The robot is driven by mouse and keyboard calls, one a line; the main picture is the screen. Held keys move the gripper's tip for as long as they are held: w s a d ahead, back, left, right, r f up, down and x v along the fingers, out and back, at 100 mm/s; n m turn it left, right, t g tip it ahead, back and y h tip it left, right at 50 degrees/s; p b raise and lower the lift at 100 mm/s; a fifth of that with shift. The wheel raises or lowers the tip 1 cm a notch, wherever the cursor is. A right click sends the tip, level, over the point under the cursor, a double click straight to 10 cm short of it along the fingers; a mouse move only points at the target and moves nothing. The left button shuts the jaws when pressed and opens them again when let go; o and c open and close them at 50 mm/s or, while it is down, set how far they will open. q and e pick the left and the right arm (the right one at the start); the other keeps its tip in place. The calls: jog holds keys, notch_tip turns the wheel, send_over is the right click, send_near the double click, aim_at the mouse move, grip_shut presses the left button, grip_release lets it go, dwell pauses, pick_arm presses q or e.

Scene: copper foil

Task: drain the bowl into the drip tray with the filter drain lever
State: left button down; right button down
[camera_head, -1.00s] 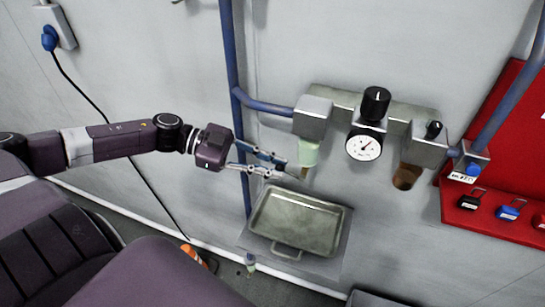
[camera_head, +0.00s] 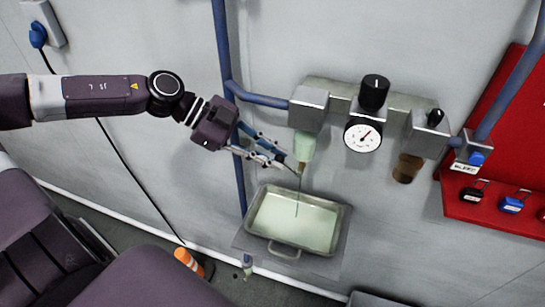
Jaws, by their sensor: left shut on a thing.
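The pale green translucent bowl (camera_head: 305,146) hangs under the left grey block of the wall unit. My left gripper (camera_head: 284,163) reaches in from the left, its fingers shut at the bowl's lower end. The drain lever is too small and covered by the fingertips to make out, but the fingers close on it there. A thin dark stream (camera_head: 298,196) runs down from the bowl's bottom. The metal drip tray (camera_head: 272,238) sits below on a small shelf, with pale green liquid (camera_head: 297,224) across its floor. My right gripper is not in view.
A gauge (camera_head: 362,135) and black knob (camera_head: 375,92) sit right of the bowl, then a brown bowl (camera_head: 407,168). A blue pipe (camera_head: 222,45) runs down the wall behind my gripper. A red lock board (camera_head: 490,215) stands at right.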

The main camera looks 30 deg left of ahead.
pick_arm(q)
jog(key=c, duration=1.8)
grip_release()
jog(key=v, duration=1.2)
